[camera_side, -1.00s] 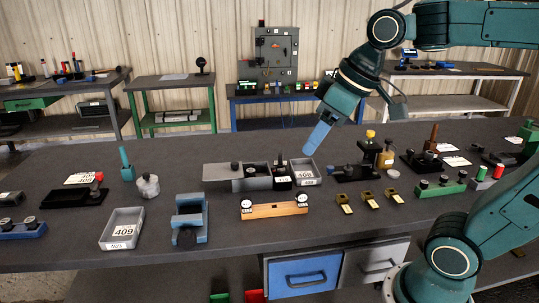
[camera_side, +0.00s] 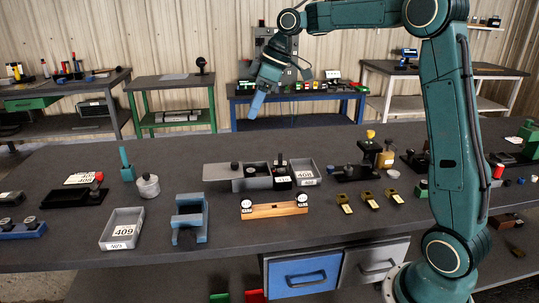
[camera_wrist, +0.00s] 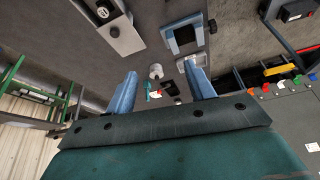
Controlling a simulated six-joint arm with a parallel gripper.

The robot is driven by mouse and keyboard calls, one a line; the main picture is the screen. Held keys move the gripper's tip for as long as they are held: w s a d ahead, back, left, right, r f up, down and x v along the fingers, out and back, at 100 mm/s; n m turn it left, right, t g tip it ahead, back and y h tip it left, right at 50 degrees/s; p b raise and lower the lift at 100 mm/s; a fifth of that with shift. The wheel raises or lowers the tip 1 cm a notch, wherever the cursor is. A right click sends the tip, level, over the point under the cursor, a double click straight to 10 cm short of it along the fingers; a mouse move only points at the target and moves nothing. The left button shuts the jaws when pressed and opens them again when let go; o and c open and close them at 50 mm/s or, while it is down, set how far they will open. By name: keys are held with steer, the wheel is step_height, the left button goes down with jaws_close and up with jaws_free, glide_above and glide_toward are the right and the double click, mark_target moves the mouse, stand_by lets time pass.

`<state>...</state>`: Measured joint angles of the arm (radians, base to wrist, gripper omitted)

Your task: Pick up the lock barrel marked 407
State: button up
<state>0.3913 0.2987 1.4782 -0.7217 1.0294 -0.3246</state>
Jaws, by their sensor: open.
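I cannot make out a part clearly marked 407. Three small brass pieces with white tags, the nearest one (camera_side: 345,208), stand in a slanting row right of centre; their tags are too small to read. A wooden block (camera_side: 274,211) carries two round white-faced pieces, the left one (camera_side: 246,204) and the right one (camera_side: 302,198), with marks I cannot read. My gripper (camera_side: 257,108) hangs above and behind the table's far edge, well clear of everything. In the wrist view its two blue fingers (camera_wrist: 161,90) are apart with nothing held between them.
A grey tray marked 409 (camera_side: 108,240) stands at front left and a tray marked 408 (camera_side: 318,177) near the centre. Bare table lies along the front. A control cabinet (camera_side: 278,57) stands behind.

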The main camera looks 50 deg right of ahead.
steer(key=w+d+f+n+g+y, duration=0.1)
steer(key=w+d+f+n, duration=0.3)
steer(key=d+f, duration=0.9)
steer(key=w+d, duration=0.1)
steer(key=w, duration=0.2)
steer(key=shift+w+f, duration=0.15)
steer(key=shift+f, duration=0.15)
glide_above(251, 170)
steer(key=s+d, duration=0.1)
steer(key=d, duration=0.1)
step_height(251, 170, down, 8)
steer(key=shift+s+x, duration=0.2)
steer(key=shift+x, duration=2.35)
